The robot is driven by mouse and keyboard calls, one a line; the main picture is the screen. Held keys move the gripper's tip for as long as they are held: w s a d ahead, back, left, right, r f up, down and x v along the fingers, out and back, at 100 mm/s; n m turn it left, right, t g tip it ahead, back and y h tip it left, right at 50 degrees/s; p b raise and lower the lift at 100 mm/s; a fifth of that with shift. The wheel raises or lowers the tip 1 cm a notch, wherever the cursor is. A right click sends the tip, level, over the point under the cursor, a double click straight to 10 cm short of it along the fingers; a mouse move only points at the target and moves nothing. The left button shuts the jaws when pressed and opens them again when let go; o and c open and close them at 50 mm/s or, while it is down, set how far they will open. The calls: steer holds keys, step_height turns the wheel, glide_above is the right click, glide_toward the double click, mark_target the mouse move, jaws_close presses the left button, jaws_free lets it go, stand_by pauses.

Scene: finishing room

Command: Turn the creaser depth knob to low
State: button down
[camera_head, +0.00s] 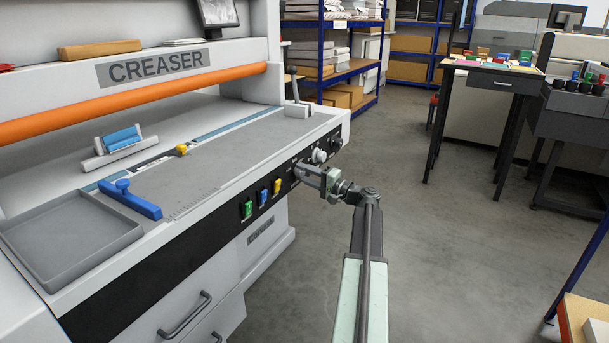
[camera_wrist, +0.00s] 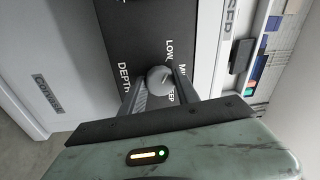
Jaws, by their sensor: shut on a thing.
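The creaser depth knob (camera_wrist: 159,78) is a small grey round knob on the black panel (camera_wrist: 128,42) in the wrist view. The word DEPTH is printed to its left, with LOW, MID and a partly covered EEP around it. My gripper (camera_wrist: 160,90) is shut on the knob, one finger on each side. Which mark the knob points to cannot be told. In the head view my gripper (camera_head: 301,171) is at the front panel of the creaser (camera_head: 223,150), and the knob between its fingers is hidden.
A pale round knob (camera_head: 319,155) sits just beyond my gripper. Green, blue and amber switches (camera_head: 262,196) are to its left. A blue lever (camera_head: 130,200) and grey tray (camera_head: 65,240) are on the bed. The floor (camera_head: 430,240) to the right is clear.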

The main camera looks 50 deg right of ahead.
steer(key=c, duration=0.9)
jaws_free()
steer(key=v, duration=0.8)
steer(key=shift+b, duration=0.4)
